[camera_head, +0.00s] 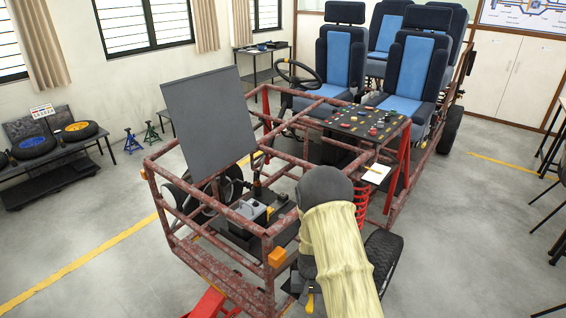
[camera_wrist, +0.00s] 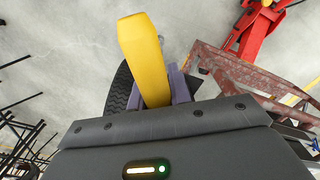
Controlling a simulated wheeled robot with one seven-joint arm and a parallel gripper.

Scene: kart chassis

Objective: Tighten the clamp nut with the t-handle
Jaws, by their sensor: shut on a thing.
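My gripper (camera_wrist: 172,88) is shut on a yellow handle (camera_wrist: 143,50), which I take to be the t-handle. The handle sticks out past the fingers and hides part of them. In the head view, a small bit of yellow (camera_head: 310,301) shows below my arm, near the front wheel and outside the frame. A grey box-shaped unit (camera_head: 252,210), perhaps the battery, sits inside the front of the kart chassis (camera_head: 215,268), left of my arm. I cannot make out the clamp nut in either view.
The rusty frame tubes and an upright dark panel (camera_head: 208,118) surround the front bay. A front tyre (camera_head: 383,258) stands right of my arm. A red jack (camera_head: 212,302) is at the kart's front. Open floor (camera_head: 470,240) lies to the right.

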